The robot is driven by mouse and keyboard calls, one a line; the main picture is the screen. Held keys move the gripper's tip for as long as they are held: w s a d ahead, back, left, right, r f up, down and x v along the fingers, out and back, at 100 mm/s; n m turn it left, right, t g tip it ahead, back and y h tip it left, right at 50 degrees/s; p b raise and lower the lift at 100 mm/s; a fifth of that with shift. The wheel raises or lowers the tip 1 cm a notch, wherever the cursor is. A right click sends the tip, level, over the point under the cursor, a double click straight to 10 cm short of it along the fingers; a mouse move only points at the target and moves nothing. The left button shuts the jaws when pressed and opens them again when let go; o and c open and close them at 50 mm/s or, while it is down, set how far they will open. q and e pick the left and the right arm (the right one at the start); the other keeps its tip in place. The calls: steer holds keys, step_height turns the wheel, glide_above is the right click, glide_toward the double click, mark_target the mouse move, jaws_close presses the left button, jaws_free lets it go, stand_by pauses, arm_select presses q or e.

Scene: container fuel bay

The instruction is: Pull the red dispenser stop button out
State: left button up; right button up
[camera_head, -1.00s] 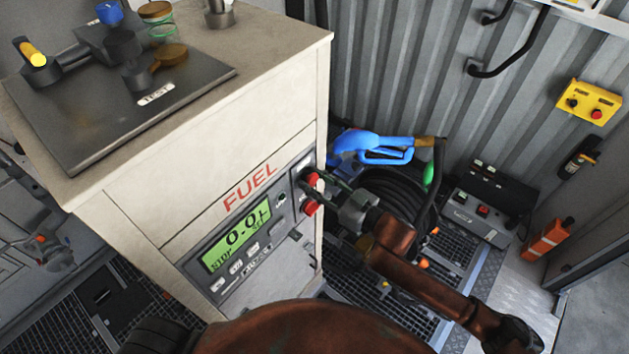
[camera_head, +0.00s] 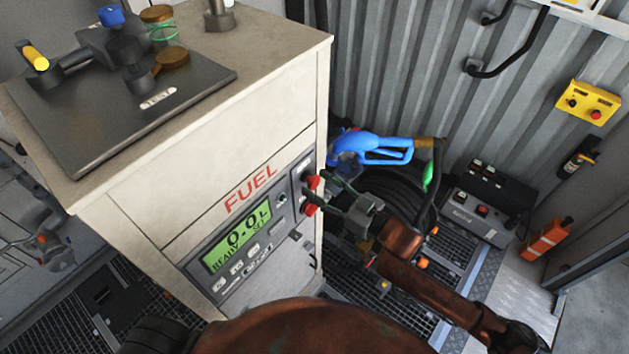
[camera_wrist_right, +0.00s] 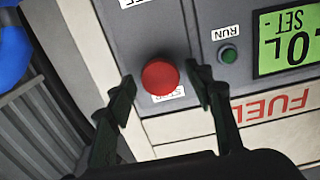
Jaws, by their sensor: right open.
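The round red stop button (camera_wrist_right: 160,77) is on the grey panel of the fuel dispenser (camera_head: 230,140). In the right wrist view it lies between the two dark green fingers of my right gripper (camera_wrist_right: 162,79). The fingers are spread, with a gap on each side of the button. In the head view my right gripper (camera_head: 326,191) is just right of the panel edge and partly covers the red parts there. The green display (camera_head: 238,238) shows 0.0 L and what looks like READY. My left gripper is out of view.
A small green RUN button (camera_wrist_right: 228,55) is beside the stop button. A blue fuel nozzle (camera_head: 375,147) and a coiled black hose are behind my right arm. A metal plate with fittings (camera_head: 90,130) is on the dispenser top. A yellow button box (camera_head: 588,101) hangs on the wall.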

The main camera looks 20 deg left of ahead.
steer(key=p+v, duration=0.2)
steer(key=v, duration=0.4)
stand_by(0.6)
